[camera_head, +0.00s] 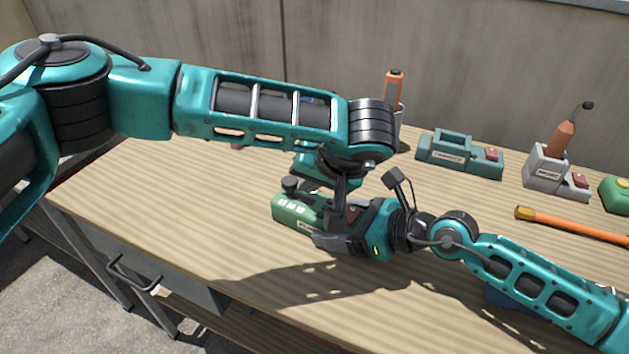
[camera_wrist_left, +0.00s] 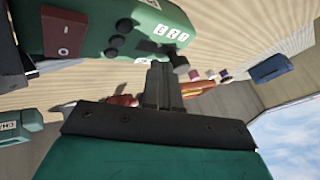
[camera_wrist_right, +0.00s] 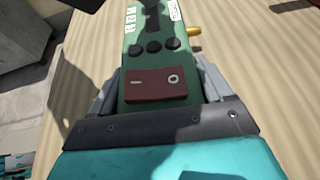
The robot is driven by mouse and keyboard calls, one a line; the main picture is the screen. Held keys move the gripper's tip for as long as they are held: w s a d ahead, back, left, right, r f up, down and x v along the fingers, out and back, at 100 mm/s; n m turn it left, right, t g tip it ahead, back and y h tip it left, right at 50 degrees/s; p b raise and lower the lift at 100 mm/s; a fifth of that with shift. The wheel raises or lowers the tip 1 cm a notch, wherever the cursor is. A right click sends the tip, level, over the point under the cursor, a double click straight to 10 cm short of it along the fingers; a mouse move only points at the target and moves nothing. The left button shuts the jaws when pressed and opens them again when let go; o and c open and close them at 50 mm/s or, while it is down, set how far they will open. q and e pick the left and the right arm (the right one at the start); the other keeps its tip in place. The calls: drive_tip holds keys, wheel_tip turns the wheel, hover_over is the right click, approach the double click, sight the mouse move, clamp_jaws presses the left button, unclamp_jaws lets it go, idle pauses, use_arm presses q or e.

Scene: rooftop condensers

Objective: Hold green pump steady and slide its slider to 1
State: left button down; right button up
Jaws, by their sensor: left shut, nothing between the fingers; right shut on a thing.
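The green pump (camera_head: 292,210) lies on the wooden bench, partly hidden behind my arms. It has a dark red rocker switch (camera_wrist_right: 157,86), several black round buttons and white number labels (camera_wrist_left: 172,32). The black slider knob (camera_head: 291,183) stands up near its far end and also shows in the left wrist view (camera_wrist_left: 180,64). My right gripper (camera_wrist_right: 157,78) is shut across the pump's body at the switch end, one finger on each side. My left gripper (camera_wrist_left: 161,74) is shut and empty, its fingertips close beside the knob; I cannot tell whether they touch.
Behind stand a teal device (camera_head: 455,155), a grey device (camera_head: 548,168) and an orange-handled tool (camera_head: 393,88) in a holder. An orange-handled tool (camera_head: 575,224) lies at right, near a green object (camera_head: 618,190). The bench's front left is clear.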

use_arm(q)
drive_tip(key=v, duration=1)
use_arm(e)
drive_tip(key=o, duration=1.4)
drive_tip(key=shift+o, duration=0.2)
drive_tip(key=shift+s+d+r, duration=0.25)
drive_tip(key=shift+d, duration=0.25)
drive_tip(key=v, duration=0.6)
drive_tip(key=shift+s+d, duration=0.2)
drive_tip(key=shift+d, duration=0.2)
use_arm(q)
drive_tip(key=shift+r, duration=0.2)
use_arm(e)
drive_tip(key=shift+s+d+r, duration=0.25)
drive_tip(key=shift+d+r, duration=0.1)
drive_tip(key=shift+d, duration=0.05)
